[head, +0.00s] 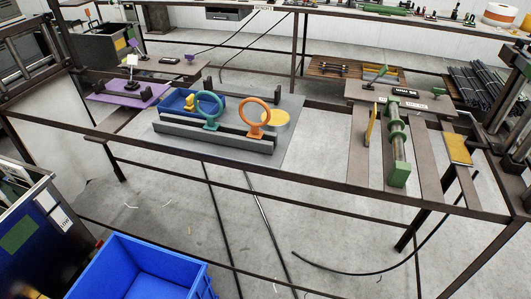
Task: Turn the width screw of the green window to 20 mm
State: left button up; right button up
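I cannot tell which green thing is the window. No width screw or readable millimetre value can be made out. Neither of my grippers is in view.
A purple tray (108,97) is at the left. A blue bin (178,101) sits behind long dark bars (215,138) on the grey plate. A yellow plate (457,148) lies at the right. A large blue crate (139,270) stands on the floor in front.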

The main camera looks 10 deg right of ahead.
aim_at(437, 92)
jog(key=z, duration=1.55)
